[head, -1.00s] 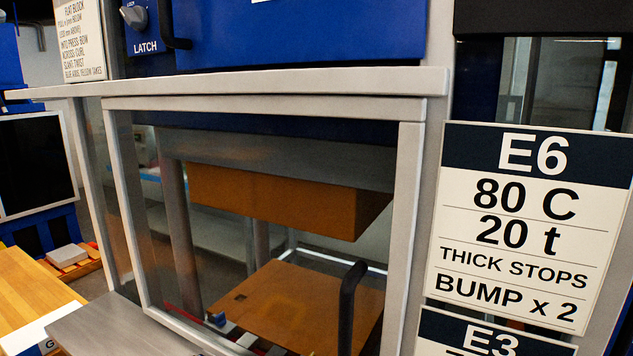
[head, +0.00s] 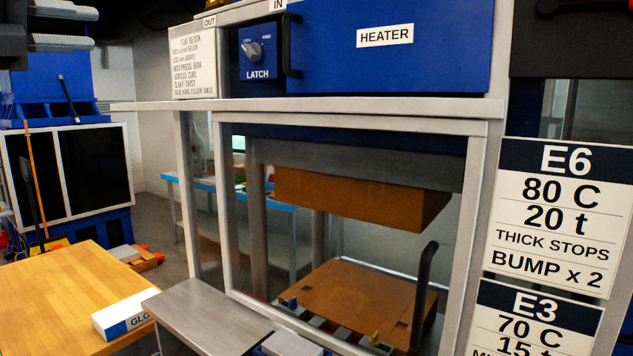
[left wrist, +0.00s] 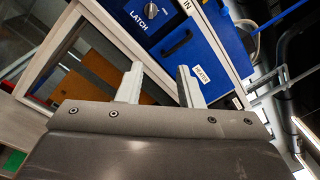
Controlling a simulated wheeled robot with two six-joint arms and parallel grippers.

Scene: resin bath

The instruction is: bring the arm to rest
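My left gripper (head: 88,29) shows at the top left corner of the head view, with two grey fingers apart and nothing between them. The left wrist view shows the same gripper (left wrist: 161,80) with its fingers spread and empty. Behind them in that view are the blue heater front (left wrist: 203,58) and the latch panel (left wrist: 146,16), tilted by the camera. I cannot tell the distance from the fingers to the panel. My right gripper is in neither view.
The press's glazed guard frame (head: 222,200) has a dark handle (head: 424,290). Inside are a brown upper block (head: 350,197) and a brown lower plate (head: 360,290). A steel shelf (head: 205,315) juts out in front. A wooden table (head: 60,290) with a glove box (head: 125,312) stands at left.

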